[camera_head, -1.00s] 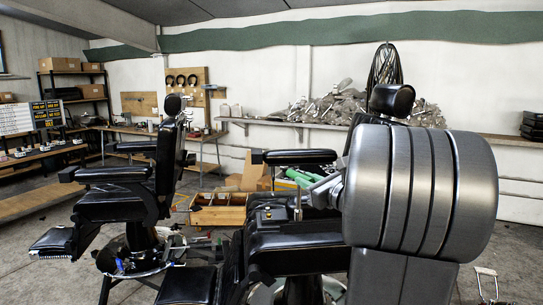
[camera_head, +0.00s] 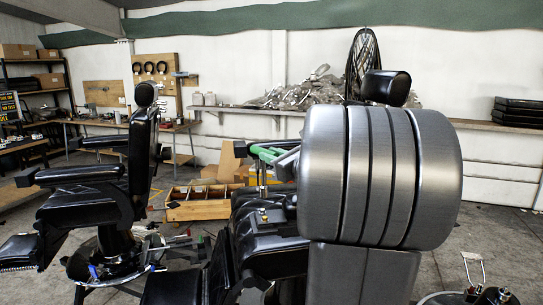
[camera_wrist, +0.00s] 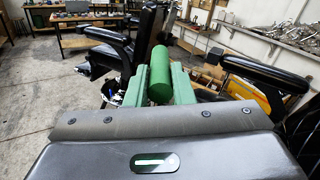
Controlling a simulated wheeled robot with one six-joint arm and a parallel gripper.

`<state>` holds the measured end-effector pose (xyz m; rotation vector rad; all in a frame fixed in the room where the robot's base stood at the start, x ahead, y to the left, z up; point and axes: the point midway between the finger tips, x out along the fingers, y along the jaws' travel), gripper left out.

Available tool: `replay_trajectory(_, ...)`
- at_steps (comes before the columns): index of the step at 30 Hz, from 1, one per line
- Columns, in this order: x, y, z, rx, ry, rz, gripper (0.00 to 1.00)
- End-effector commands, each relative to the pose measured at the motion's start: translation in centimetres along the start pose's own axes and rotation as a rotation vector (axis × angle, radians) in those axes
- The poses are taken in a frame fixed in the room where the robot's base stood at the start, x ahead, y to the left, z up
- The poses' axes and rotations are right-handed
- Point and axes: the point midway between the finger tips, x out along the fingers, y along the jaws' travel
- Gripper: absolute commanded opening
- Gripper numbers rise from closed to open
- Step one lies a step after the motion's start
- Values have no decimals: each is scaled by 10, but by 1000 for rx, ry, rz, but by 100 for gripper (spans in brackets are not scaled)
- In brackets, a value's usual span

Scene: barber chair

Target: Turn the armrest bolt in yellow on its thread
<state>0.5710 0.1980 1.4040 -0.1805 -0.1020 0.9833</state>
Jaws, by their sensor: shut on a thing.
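My gripper (camera_head: 268,154) has pale green fingers and shows just left of my big grey wrist in the head view. What lies beyond the cylinder's far end is hidden. The near black barber chair (camera_head: 270,246) is partly behind my arm. A small yellow spot (camera_head: 264,215) shows on it, below the gripper; I cannot tell whether this is the armrest bolt. A black armrest (camera_wrist: 258,72) is right of the fingers in the wrist view.
A second barber chair (camera_head: 85,200) stands at the left. An open wooden box (camera_head: 197,204) is on the floor behind the near chair. A wall shelf (camera_head: 245,111) holds scrap and a workbench (camera_head: 125,124) stands at the back. Floor at the right is mostly clear.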

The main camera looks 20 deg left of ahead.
Motion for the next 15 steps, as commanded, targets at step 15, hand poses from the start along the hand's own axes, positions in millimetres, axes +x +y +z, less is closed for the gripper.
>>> replay_trajectory(15, 0, 5, -34, 0, -1, 2, 0)
